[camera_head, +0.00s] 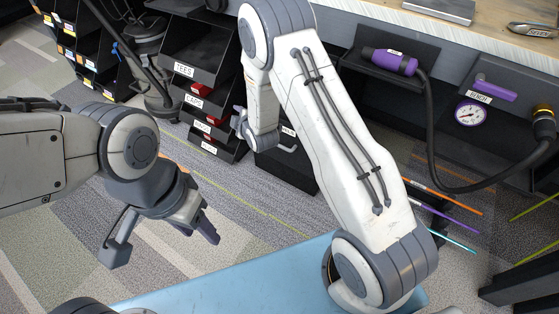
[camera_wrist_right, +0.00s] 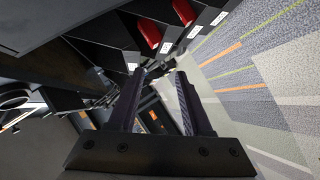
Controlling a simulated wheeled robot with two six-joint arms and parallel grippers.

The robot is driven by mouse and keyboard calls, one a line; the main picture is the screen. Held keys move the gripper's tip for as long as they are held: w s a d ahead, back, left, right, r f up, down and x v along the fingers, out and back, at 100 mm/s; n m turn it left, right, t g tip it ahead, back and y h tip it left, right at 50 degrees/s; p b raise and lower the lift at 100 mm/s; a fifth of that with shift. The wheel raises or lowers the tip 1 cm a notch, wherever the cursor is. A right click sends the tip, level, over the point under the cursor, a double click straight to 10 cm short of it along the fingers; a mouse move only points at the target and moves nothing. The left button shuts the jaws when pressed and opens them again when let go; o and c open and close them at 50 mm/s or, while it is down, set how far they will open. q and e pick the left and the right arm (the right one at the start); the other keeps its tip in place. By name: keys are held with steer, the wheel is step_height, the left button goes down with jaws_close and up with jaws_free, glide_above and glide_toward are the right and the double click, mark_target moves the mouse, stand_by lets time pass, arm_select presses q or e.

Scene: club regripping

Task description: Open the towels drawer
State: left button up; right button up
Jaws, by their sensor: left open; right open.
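My left gripper (camera_head: 163,238) is open and empty over the floor.
A bench (camera_head: 480,35) at the back right carries a purple-handled tool (camera_head: 388,62), a hose (camera_head: 440,185) and a gauge (camera_head: 468,114). Coloured shafts (camera_head: 445,205) stick out below it. A dark bin rack (camera_head: 85,45) stands at the far left. Carpet is open in the middle.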

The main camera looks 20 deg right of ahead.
steer(key=d+f+n+t+h+b, duration=0.1)
steer(key=d+f+t+b, duration=0.1)
steer(key=d+f+b, duration=0.5)
steer(key=d+f+n+t+h+b, duration=0.1)
steer(key=d+f+t+b, duration=0.15)
steer(key=f, duration=0.95)
steer(key=n+t+h+b, duration=0.2)
steer(key=t+b, duration=0.1)
steer(key=b, duration=0.2)
glide_toward(281, 146)
steer(key=shift+g, duration=0.25)
steer(key=w+b, duration=0.1)
steer(key=w, duration=0.2)
steer(key=w+b, duration=0.2)
steer(key=w, duration=0.1)
steer(key=w+d+b, duration=0.1)
steer(key=w, duration=0.2)
steer(key=shift+w+r, duration=0.2)
steer(key=shift+r, duration=0.15)
steer(key=shift+w+r+b, duration=0.2)
steer(key=shift+w+b, duration=0.1)
steer(key=shift+w, duration=0.25)
arm_select(q)
step_height(281, 146, down, 22)
arm_select(e)
jaws_close()
